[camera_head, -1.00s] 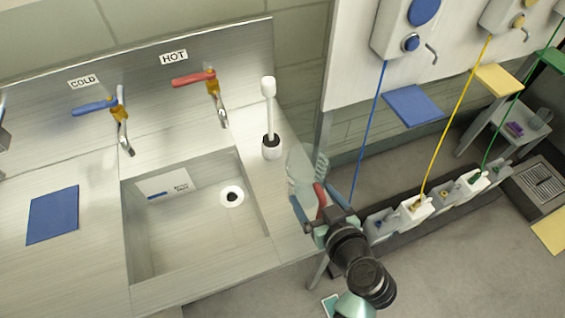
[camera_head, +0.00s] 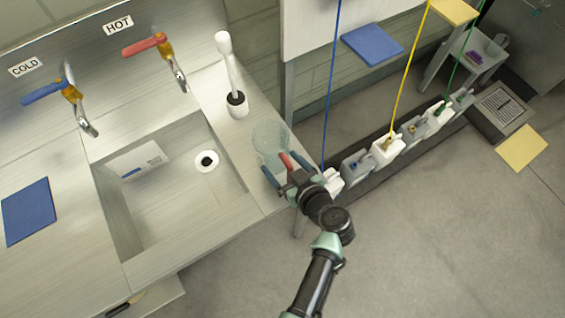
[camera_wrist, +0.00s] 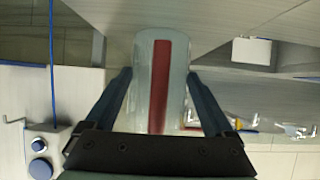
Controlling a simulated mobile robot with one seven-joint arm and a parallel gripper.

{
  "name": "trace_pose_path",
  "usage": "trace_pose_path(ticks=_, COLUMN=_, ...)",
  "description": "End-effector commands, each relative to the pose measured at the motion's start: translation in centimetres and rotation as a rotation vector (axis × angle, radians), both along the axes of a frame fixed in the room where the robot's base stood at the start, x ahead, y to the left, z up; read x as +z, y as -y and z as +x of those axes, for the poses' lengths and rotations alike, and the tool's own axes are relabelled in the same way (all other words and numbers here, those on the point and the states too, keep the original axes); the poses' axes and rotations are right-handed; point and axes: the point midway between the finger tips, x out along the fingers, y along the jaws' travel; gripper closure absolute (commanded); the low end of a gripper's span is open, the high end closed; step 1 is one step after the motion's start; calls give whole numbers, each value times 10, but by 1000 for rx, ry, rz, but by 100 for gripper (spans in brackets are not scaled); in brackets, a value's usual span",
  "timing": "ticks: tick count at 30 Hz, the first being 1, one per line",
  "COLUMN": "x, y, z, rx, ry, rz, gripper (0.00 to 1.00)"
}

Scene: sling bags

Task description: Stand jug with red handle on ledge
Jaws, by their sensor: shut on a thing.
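The jug (camera_head: 268,138) is clear with a red handle (camera_head: 286,161). In the head view it is at the right end of the steel sink counter, over or on the strip right of the basin; I cannot tell whether its base touches. My gripper (camera_head: 283,171) is shut on the jug from the front right. In the wrist view the jug (camera_wrist: 175,75) fills the middle, its red handle (camera_wrist: 158,85) facing the camera, with a finger on each side. No thing marked as a ledge is plain to see.
A brush in its holder (camera_head: 237,104) stands just behind the jug. The sink basin (camera_head: 165,210) opens to the left, with red (camera_head: 145,47) and blue (camera_head: 45,93) tap levers behind. A blue platform (camera_head: 372,45) juts from the wall.

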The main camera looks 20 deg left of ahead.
Motion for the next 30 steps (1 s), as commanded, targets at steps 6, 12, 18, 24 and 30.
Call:
trace_pose_path(ticks=6, x=-1, y=0, z=-1, rx=1, ry=-2, rz=-2, gripper=0)
trace_pose_path(ticks=12, x=-1, y=0, z=-1, rx=1, ry=-2, rz=-2, gripper=0)
trace_pose_path(ticks=18, x=5, y=10, z=-9, rx=0, ry=0, rz=-2, gripper=0)
trace_pose_path(ticks=24, x=21, y=35, z=-29, rx=-2, ry=0, rz=-4, gripper=0)
trace_pose_path(ticks=30, x=40, y=62, z=-51, rx=-2, ry=-1, rz=-3, gripper=0)
